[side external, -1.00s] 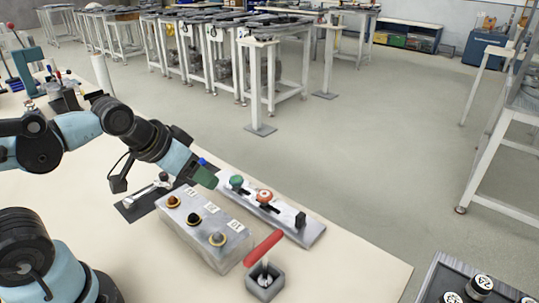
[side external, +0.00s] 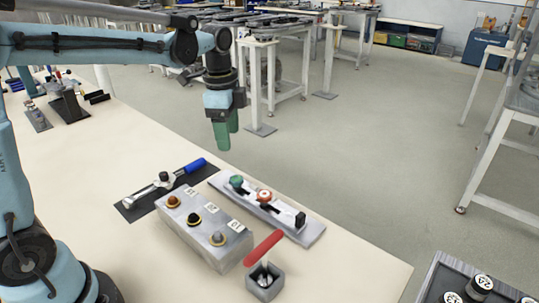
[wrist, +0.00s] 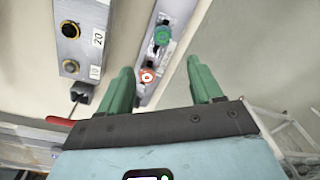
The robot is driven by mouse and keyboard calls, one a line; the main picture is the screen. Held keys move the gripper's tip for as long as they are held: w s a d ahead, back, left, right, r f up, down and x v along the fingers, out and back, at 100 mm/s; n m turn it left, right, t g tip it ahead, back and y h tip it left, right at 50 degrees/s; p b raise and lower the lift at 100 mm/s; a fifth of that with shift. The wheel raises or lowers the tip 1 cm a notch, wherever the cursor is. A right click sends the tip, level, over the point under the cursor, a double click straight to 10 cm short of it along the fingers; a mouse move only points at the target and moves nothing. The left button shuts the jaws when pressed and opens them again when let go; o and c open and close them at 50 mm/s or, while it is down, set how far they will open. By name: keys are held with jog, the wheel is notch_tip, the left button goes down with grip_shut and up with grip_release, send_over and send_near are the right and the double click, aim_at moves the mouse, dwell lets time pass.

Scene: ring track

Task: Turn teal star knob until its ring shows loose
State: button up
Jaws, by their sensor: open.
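The teal star knob (side external: 236,182) stands at the far left end of a grey slotted rail plate (side external: 312,232) on the table. In the wrist view the teal knob (wrist: 161,36) shows near the top, between the lines of my fingers; its ring is too small to read. My gripper (side external: 227,143) points down with green fingers, held well above the table over the far edge, above the knob in the picture. In the wrist view my gripper (wrist: 162,80) is open and empty, its two fingers wide apart.
An orange-and-white knob (side external: 264,196) and a black knob (side external: 300,220) share the plate. A grey box (side external: 205,240) with several buttons stands in front. A red-handled lever (side external: 264,250) is at the near end. A blue-handled tool (side external: 165,186) lies on a dark mat at the left.

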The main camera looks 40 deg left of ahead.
aim_at(235, 178)
jog(key=shift+m+g, duration=0.4)
jog(key=shift+m, duration=0.2)
jog(key=f, duration=0.8)
jog(key=w+f, duration=0.1)
jog(key=f, duration=0.3)
jog(key=shift+w+a+f, duration=0.1)
jog(key=shift+a+f, duration=0.2)
jog(key=shift+f, duration=0.1)
jog(key=c, duration=1.1)
jog(key=shift+o, duration=0.2)
